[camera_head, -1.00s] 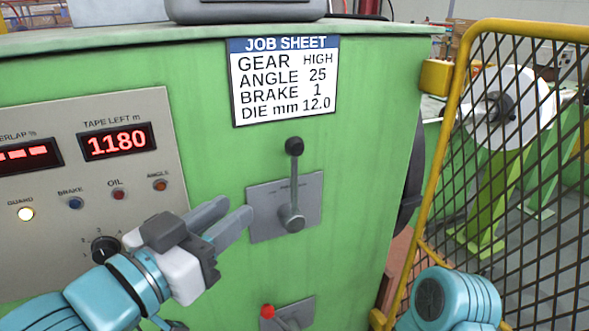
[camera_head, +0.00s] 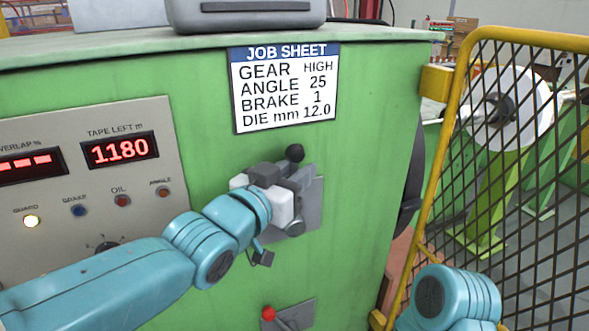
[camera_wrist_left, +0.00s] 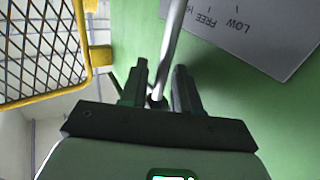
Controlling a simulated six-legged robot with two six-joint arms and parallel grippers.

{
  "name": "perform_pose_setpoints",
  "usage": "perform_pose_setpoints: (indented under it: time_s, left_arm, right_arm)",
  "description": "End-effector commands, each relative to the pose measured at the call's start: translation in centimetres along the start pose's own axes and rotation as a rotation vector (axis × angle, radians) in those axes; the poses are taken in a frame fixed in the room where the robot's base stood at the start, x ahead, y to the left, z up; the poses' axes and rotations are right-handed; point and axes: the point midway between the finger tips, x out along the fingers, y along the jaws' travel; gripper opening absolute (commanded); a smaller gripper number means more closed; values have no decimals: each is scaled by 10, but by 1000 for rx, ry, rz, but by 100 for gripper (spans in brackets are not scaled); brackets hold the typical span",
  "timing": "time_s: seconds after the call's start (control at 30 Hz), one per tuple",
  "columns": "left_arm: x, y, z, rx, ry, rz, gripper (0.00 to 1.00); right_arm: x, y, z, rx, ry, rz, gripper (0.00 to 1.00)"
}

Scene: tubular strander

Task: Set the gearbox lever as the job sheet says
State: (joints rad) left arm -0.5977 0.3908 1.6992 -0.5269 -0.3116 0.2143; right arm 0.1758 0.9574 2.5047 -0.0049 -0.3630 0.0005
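The gearbox lever has a black knob (camera_head: 294,152) at its top and stands near upright on a grey plate (camera_head: 312,205). My left gripper (camera_head: 300,178) is in front of the plate and hides most of the rod. In the left wrist view the metal rod (camera_wrist_left: 172,45) passes between the two fingers of the left gripper (camera_wrist_left: 160,88), with a gap on each side. The plate there (camera_wrist_left: 245,30) reads LOW, FREE and a partly cut-off third word. The job sheet (camera_head: 285,88) reads GEAR HIGH. My right gripper is out of view.
A red-knobbed lever (camera_head: 268,314) sits low on the green cabinet (camera_head: 215,285). A control panel (camera_head: 55,130) with 1180 on its display is at left. A yellow-framed mesh guard (camera_head: 450,150) stands at right, close to my right arm.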

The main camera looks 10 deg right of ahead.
Motion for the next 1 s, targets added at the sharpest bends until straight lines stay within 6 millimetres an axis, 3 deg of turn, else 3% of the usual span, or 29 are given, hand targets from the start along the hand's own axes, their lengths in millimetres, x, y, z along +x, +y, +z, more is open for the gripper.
perform_pose_setpoints:
  time_s: [0.17,0.23,0.27,0.63,1.0]
  left_arm:
    - [0,-1,0,-1,-1,-1,28]
    - [0,-1,1,-1,-1,-1,5]
    - [0,-1,0,-1,-1,-1,0]
    - [3,1,-1,12,-22,0,0]
    - [12,6,-2,94,-148,0,0]
  right_arm:
    - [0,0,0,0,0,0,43]
    - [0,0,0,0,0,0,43]
    - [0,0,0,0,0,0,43]
    - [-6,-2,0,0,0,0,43]
    - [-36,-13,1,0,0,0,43]
